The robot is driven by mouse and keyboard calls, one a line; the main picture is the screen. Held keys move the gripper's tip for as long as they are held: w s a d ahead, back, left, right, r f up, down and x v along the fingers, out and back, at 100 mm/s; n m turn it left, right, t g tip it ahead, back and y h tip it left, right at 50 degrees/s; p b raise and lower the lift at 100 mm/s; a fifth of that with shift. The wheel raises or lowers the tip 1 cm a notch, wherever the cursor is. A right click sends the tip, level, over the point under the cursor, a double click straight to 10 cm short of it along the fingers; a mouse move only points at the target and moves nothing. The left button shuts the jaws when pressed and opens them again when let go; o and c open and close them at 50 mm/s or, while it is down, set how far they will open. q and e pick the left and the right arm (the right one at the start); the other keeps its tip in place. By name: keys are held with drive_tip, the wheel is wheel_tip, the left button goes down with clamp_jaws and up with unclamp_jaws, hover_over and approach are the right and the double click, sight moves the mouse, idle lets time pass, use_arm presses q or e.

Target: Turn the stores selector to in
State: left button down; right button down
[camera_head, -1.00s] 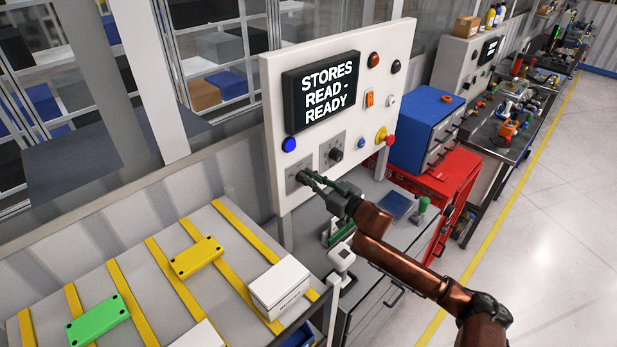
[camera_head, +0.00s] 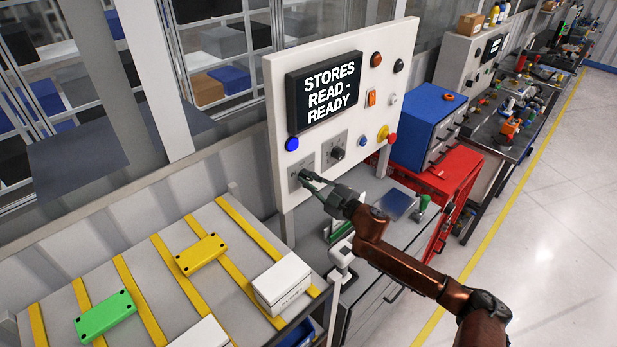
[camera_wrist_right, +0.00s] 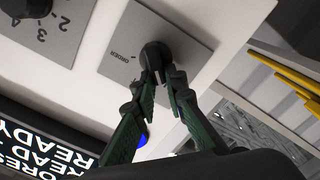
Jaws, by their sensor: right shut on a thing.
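The stores selector is a black knob (camera_wrist_right: 156,56) on a square grey plate (camera_head: 297,188) at the lower left of the white control panel (camera_head: 340,70). In the right wrist view the plate (camera_wrist_right: 112,66) carries a label that reads ORDER; other marks are hidden or too small to read. My right gripper (camera_head: 308,179) reaches the plate from the front right. In the right wrist view its dark green fingers (camera_wrist_right: 164,76) are shut on the knob, one on each side. The fingers mostly hide the knob in the head view. My left gripper is not in view.
A second knob (camera_head: 337,153) with a numbered plate sits just right of the selector. The screen (camera_head: 325,88) reads STORES READ-READY. A blue button (camera_head: 292,144) is above the selector. A bench (camera_head: 150,262) with yellow strips, boxes and blocks lies at the lower left.

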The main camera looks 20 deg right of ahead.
drive_tip(key=shift+a+f+n, duration=0.1)
drive_tip(key=shift+f+n, duration=0.05)
drive_tip(key=shift+n, duration=1.05)
drive_tip(key=shift+s, duration=0.1)
drive_tip(key=c, duration=2)
unclamp_jaws()
drive_tip(key=shift+o, duration=0.2)
drive_tip(key=shift+s, duration=0.1)
drive_tip(key=v, duration=1.2)
